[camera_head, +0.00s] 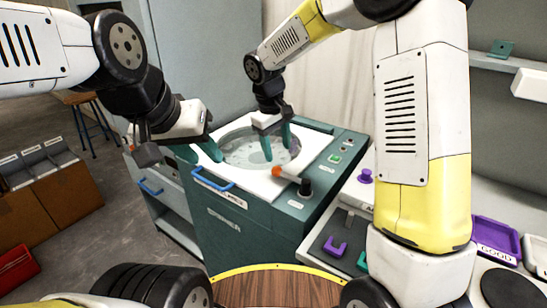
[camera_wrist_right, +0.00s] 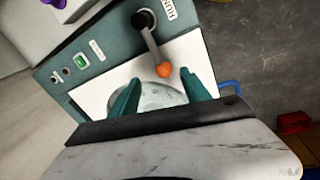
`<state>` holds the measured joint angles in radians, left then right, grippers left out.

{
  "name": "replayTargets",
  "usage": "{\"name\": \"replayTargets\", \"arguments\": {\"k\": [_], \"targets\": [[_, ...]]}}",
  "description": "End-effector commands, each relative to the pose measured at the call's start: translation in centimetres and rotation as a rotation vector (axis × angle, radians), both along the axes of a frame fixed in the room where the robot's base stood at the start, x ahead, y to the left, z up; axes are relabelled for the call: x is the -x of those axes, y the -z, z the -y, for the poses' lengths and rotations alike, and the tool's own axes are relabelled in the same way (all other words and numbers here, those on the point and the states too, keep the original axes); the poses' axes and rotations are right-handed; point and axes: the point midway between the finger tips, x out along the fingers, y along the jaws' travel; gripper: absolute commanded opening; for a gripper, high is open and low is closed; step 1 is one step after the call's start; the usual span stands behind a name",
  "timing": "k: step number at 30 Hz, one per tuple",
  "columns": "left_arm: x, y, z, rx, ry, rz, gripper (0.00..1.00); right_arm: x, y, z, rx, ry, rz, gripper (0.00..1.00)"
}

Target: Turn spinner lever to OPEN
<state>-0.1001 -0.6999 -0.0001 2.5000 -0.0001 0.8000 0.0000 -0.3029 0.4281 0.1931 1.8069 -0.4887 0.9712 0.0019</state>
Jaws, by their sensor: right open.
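The spinner is a teal cabinet (camera_head: 235,232) with a white top and a round clear lid (camera_head: 255,150). Its lever (camera_head: 290,176) has a black pivot and an orange knob that points left, toward the lid's front edge. In the right wrist view the lever (camera_wrist_right: 152,45) runs from its pivot, beside a label reading RUN, to the knob between the finger directions. My right gripper (camera_head: 277,150) is open with teal fingers pointing down over the lid, behind the knob and apart from it. My left gripper (camera_head: 206,155) appears open at the spinner's left edge.
A blue handle (camera_head: 213,180) is on the spinner's front edge. A green button (camera_head: 335,158) is on its right panel. To the right is a bench with purple parts (camera_head: 335,246) and a purple tray (camera_head: 495,236). Brown bins (camera_head: 55,200) stand at left.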

Motion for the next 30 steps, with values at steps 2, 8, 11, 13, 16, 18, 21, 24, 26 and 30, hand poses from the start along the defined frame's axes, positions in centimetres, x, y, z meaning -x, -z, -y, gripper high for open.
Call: {"name": "replayTargets", "arguments": {"k": [2,8,11,13,16,18,21,24,26,30], "targets": [[0.0,0.0,0.0,0.0,0.0,0.0,0.34,-0.5,0.9,-0.7,0.012,-0.018,-0.009,0.55],[0.0,0.0,0.0,0.0,0.0,0.0,0.34,-0.8,2.4,-0.9,0.019,-0.028,-0.016,0.55],[0.0,0.0,0.0,0.0,0.0,0.0,0.34,-1.0,3.9,-0.6,0.02,-0.029,-0.017,0.55],[0.0,0.0,0.0,0.0,0.0,0.0,0.34,-1.1,5.1,-0.5,0.02,-0.029,-0.017,0.55],[0.0,0.0,0.0,0.0,0.0,0.0,0.34,-1.3,6.6,-0.3,0.019,-0.029,-0.016,0.55],[0.0,0.0,0.0,0.0,0.0,0.0,0.34,-1.5,7.5,-0.2,0.019,-0.028,-0.016,0.55],[0.0,0.0,0.0,0.0,0.0,0.0,0.34,-1.6,8.4,0.0,0.019,-0.027,-0.015,0.55],[0.0,0.0,0.0,0.0,0.0,0.0,0.34,-1.7,8.9,0.1,0.018,-0.027,-0.014,0.55],[0.0,0.0,0.0,0.0,0.0,0.0,0.34,-1.7,9.0,0.1,0.018,-0.027,-0.014,0.55],[0.0,0.0,0.0,0.0,0.0,0.0,0.34,-1.7,9.0,0.1,0.017,-0.027,-0.013,0.55]]}}
